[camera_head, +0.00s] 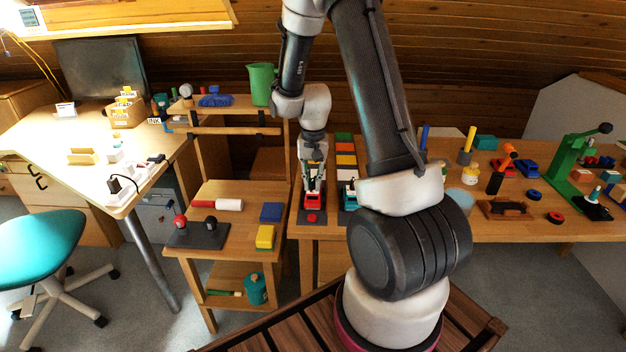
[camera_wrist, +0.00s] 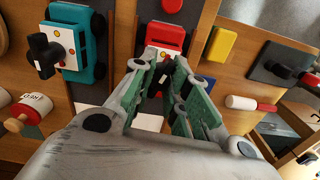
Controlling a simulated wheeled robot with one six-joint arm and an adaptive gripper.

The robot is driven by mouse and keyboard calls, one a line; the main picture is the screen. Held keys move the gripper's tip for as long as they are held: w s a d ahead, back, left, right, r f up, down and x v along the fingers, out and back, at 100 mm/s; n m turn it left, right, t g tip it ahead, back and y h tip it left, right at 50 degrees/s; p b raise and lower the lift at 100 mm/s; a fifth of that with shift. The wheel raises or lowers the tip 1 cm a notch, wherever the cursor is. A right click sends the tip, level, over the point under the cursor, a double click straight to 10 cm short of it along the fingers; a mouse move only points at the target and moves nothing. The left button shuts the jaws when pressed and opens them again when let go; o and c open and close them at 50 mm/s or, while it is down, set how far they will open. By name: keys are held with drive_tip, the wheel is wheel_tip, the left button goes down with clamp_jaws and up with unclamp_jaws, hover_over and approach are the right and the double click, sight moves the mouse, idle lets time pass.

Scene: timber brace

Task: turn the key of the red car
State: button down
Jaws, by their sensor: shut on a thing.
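The red car (camera_head: 312,203) sits on a mat on the wooden bench in the head view. It also shows in the wrist view (camera_wrist: 166,38), with a white panel on its top. My gripper (camera_head: 313,184) points down over the car. In the wrist view my gripper (camera_wrist: 165,64) has its green-padded fingers on both sides of the car's dark key (camera_wrist: 163,76), shut on it. The fingers hide much of the key, so its turn angle cannot be told.
A teal car (camera_wrist: 82,50) with a black key stands beside the red car. A red button (camera_head: 312,217) lies in front. A yellow block (camera_head: 265,237) and a blue block (camera_head: 271,212) lie on the lower shelf to the left. My arm hides part of the bench.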

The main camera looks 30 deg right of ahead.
sight(313, 179)
drive_tip(key=c, duration=1.3)
unclamp_jaws()
drive_tip(key=shift+c, duration=0.2)
wheel_tip(313, 179, up, 12)
